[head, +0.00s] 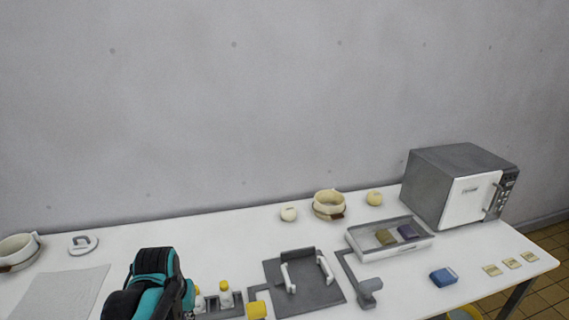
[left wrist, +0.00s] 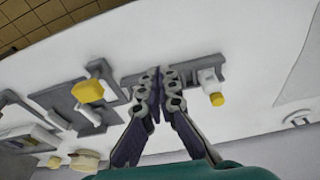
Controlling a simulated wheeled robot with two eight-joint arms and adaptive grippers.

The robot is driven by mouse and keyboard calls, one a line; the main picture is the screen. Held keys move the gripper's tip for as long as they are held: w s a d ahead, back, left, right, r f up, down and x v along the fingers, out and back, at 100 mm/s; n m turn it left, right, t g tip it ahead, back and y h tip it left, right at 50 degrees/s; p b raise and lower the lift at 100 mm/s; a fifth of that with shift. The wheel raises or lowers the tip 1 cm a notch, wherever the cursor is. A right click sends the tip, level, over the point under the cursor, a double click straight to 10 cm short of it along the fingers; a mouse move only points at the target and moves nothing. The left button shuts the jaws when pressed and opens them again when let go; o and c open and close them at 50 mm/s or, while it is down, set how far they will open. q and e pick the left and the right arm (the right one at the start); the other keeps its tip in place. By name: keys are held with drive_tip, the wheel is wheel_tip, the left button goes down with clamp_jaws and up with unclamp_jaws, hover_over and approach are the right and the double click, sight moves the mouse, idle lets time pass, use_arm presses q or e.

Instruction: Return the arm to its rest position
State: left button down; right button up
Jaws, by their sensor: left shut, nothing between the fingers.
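My left arm comes in at the bottom of the head view, its teal and black links over the front of the white table (head: 225,238). My left gripper (left wrist: 158,78) shows in the left wrist view, shut with its dark fingers together and nothing between them. It is over a grey strip-shaped holder (left wrist: 195,68). A white bottle with a yellow cap (left wrist: 212,88) stands beside the fingers. In the head view the gripper's fingertips are hidden behind the arm. My right gripper is in neither view.
Yellow-capped bottles (head: 226,294), a grey fixture with white handles (head: 305,285), a tray with two blocks (head: 390,243) and a blue block (head: 443,277) are right of my arm. A microwave (head: 460,185) stands at the far right. A pale mat (head: 62,292) lies left.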

use_arm(q)
drive_tip(key=s+d+m+t, duration=0.2)
drive_tip(key=s+d+t, duration=0.2)
drive_tip(key=s, duration=0.4)
drive_tip(key=shift+s+d+r+t, duration=0.2)
drive_tip(key=shift+d+t, duration=0.1)
drive_tip(key=shift+d, duration=0.5)
